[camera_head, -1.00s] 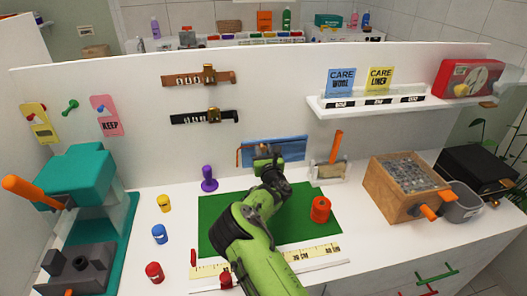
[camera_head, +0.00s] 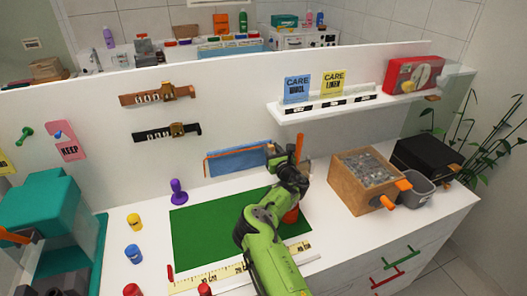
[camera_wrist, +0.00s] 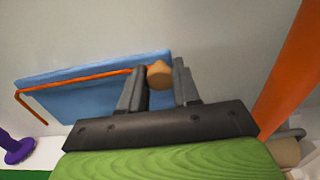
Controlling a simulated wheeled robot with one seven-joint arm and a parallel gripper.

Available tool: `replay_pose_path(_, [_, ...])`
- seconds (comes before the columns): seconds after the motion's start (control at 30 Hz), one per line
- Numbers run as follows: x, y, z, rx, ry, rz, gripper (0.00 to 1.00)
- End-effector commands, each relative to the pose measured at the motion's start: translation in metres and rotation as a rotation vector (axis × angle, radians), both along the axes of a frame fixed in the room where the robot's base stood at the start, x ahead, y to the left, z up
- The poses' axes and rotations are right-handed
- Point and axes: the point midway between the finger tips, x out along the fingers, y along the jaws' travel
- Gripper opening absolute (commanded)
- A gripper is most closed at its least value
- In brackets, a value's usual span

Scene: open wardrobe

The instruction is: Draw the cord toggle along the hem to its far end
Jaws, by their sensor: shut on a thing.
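The blue hem panel (camera_head: 238,162) stands against the white back wall, with an orange cord (camera_head: 222,154) along its top edge that bends down at the left end. In the wrist view the cord (camera_wrist: 85,80) runs right to a small tan toggle (camera_wrist: 158,76). The toggle sits between my two dark fingers (camera_wrist: 160,74), near the right end of the blue cloth (camera_wrist: 95,95). My gripper (camera_head: 275,153) is shut on the toggle at the panel's right end. The toggle is hidden in the head view.
An upright orange bar (camera_head: 299,147) stands close to the right of my gripper and looms in the wrist view (camera_wrist: 292,70). A purple knob (camera_head: 178,190) is left of the panel. A green mat (camera_head: 205,228) lies in front. A wooden box (camera_head: 350,190) stands further right.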

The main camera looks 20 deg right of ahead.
Motion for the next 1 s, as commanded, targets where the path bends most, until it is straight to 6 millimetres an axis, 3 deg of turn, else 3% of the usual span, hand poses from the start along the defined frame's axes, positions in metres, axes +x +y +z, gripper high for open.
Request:
replay_pose_path(0.37, [-0.001,-0.006,0.001,-0.004,-0.002,-0.008,0.0])
replay_pose_path(0.4, [-0.001,-0.006,0.001,-0.004,-0.002,-0.009,0.37])
replay_pose_path(0.53, [-0.001,-0.006,0.001,-0.003,-0.001,-0.008,0.56])
replay_pose_path(0.83, [-0.002,-0.004,0.001,-0.002,-0.001,-0.006,0.56])
replay_pose_path(1.0, [-0.022,-0.004,0.001,-0.001,0.0,-0.008,0.56])
